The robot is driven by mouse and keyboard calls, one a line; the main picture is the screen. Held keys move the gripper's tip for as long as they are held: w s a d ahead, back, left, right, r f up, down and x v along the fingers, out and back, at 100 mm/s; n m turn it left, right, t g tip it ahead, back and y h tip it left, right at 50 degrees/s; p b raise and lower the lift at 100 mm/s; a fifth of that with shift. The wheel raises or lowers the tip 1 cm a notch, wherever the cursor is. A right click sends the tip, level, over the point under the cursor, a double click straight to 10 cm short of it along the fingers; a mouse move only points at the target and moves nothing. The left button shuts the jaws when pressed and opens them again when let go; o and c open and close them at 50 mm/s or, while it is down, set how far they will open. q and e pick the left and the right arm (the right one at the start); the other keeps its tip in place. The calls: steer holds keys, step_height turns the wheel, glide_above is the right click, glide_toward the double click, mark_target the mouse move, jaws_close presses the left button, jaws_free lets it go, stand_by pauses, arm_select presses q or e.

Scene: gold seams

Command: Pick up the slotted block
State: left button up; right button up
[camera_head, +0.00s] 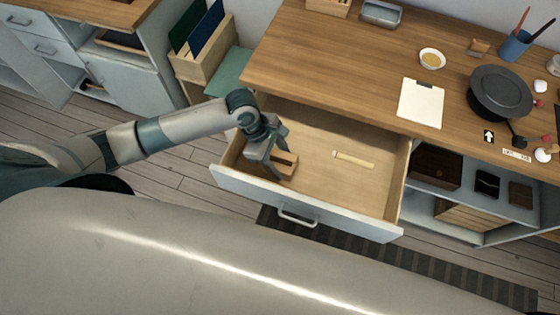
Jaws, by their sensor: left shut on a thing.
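My left gripper (279,166) reaches down into the drawer from the left and is shut on the block. The gripper covers part of the block. Whether the block touches the drawer floor or is slightly raised, I cannot tell. My right gripper is not in view.
A pale wooden strip (353,160) lies in the drawer, right of the block. The wooden worktop (340,65) overhangs the drawer's back. On it are a white sheet (421,103), a small bowl (432,59) and a dark round turntable (500,93).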

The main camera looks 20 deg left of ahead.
arm_select(q)
step_height(320, 180, up, 9)
steer(key=shift+b, duration=0.4)
steer(key=shift+r, duration=0.15)
stand_by(0.5)
